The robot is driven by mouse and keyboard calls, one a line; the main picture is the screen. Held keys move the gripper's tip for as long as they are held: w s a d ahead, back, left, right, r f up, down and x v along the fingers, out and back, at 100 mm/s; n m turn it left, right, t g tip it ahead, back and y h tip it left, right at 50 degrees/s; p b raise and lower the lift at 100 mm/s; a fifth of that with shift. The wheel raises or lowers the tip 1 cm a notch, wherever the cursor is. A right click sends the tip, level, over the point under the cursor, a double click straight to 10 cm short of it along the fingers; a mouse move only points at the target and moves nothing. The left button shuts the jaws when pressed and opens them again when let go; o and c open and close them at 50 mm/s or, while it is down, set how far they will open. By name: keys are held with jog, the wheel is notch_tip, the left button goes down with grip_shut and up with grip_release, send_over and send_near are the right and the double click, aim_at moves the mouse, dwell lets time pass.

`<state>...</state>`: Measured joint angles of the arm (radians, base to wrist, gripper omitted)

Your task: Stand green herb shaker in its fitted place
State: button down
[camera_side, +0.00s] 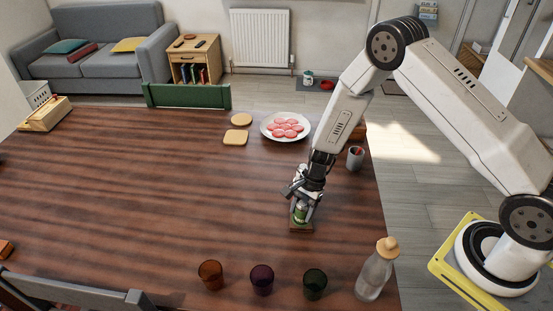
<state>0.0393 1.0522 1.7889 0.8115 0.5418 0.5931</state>
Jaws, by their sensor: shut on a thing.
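The green herb shaker (301,213) is upright between the fingers of my gripper (303,206), near the right part of the table. My gripper points down and is shut on the shaker, hiding its top. A small brown wooden base (301,229) lies directly under the shaker. From this view I cannot tell whether the shaker's bottom is seated in it or just above it.
A white plate of pink slices (285,127) and bread slices (236,137) lie behind. A grey cup (355,157) stands near the right edge. In front are coloured glasses (262,279) and a corked bottle (375,270). The table's left middle is clear.

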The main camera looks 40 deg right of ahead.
jog(key=shift+f, duration=0.1)
jog(key=shift+c, duration=0.3)
grip_release()
jog(key=v, duration=1.2)
jog(key=shift+a, duration=0.1)
dwell(0.5)
jog(key=s+r+n+t+h, duration=0.3)
jog(key=s+r+n+h, duration=0.1)
jog(key=s+r+n, duration=0.7)
jog(key=shift+s+d+r+n+h, duration=0.3)
jog(key=shift+s+n, duration=0.8)
jog(key=shift+n, duration=1.3)
